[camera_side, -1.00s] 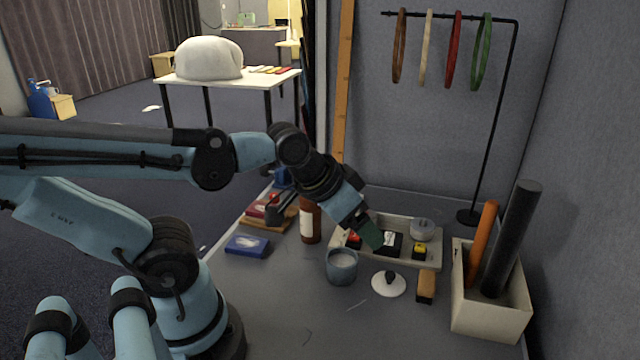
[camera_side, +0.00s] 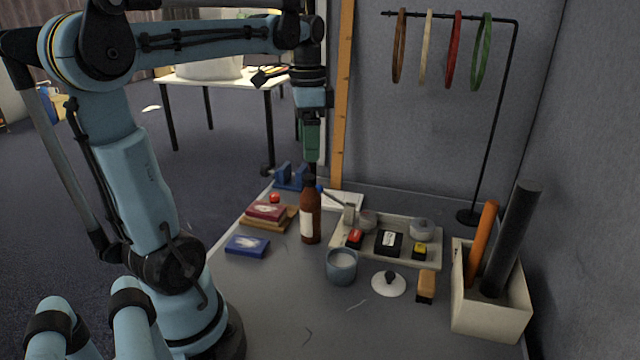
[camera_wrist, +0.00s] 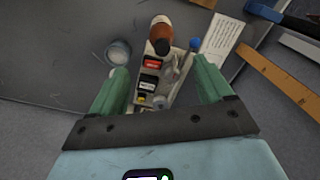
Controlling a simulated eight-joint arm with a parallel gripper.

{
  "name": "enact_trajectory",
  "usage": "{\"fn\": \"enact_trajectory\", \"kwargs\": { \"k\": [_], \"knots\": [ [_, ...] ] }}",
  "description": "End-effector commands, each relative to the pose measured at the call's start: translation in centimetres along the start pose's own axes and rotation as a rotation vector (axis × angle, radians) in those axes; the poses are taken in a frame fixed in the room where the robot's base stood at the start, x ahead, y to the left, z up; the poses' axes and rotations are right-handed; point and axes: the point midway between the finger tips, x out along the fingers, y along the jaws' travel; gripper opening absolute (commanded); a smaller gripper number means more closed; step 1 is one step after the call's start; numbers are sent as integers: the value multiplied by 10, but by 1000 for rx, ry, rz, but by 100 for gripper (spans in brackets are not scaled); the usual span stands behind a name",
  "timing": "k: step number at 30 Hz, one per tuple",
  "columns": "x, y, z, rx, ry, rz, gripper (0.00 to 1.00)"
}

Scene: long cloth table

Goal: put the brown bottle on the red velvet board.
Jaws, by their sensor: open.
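The brown bottle (camera_side: 311,226) with a dark cap and pale label stands upright on the grey table. In the wrist view it (camera_wrist: 161,26) shows at the top, beyond the fingertips. My gripper (camera_side: 311,158) points down above the bottle cap, apparently with a small gap. Its green fingers are open and empty in the wrist view (camera_wrist: 160,66). A dark red flat piece (camera_side: 267,210) with a pale mark, apparently the red velvet board, lies on a brown board (camera_side: 262,224) left of the bottle. I cannot make out its surface.
A blue box (camera_side: 247,246) lies in front of the red piece, and a red ball (camera_side: 275,197) behind it. A cup (camera_side: 341,267) stands front right of the bottle. A filled tray (camera_side: 432,258) is to the right. The front table is mostly clear.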

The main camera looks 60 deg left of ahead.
Motion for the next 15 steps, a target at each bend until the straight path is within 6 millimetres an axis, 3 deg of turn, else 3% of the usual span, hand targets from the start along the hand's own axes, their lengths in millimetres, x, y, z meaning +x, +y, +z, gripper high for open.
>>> {"fn": "enact_trajectory", "kwargs": {
  "k": [4,15],
  "knots": [
    [10,-2,1,7,-6,7,80],
    [60,-1,1,5,-4,5,80]
  ]
}}
